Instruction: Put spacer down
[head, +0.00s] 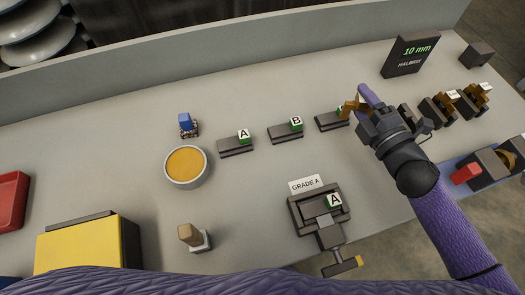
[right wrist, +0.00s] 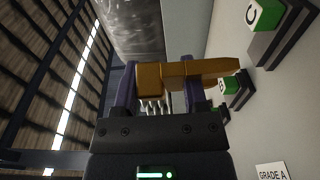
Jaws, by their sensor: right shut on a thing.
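My right gripper (head: 362,106) is shut on a brown-orange spacer (head: 350,105) and holds it beside the third dark block in the row, whose green-and-white cube is partly hidden. In the right wrist view the spacer (right wrist: 185,74) lies crosswise between the two purple fingers of the gripper (right wrist: 160,88), with its tapered end out to the right. From the head view I cannot tell how high above the table it is. Two similar brown pieces with white tags, a near one (head: 449,100) and a far one (head: 480,90), sit in dark holders at the right. My left gripper is not in view.
Dark blocks with cubes A (head: 235,148) and B (head: 285,135) stand in the row. A dark fixture (head: 308,218) with a GRADE A card is in front. A bowl (head: 185,181) and a 10 mm sign (head: 408,57) stand nearby.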

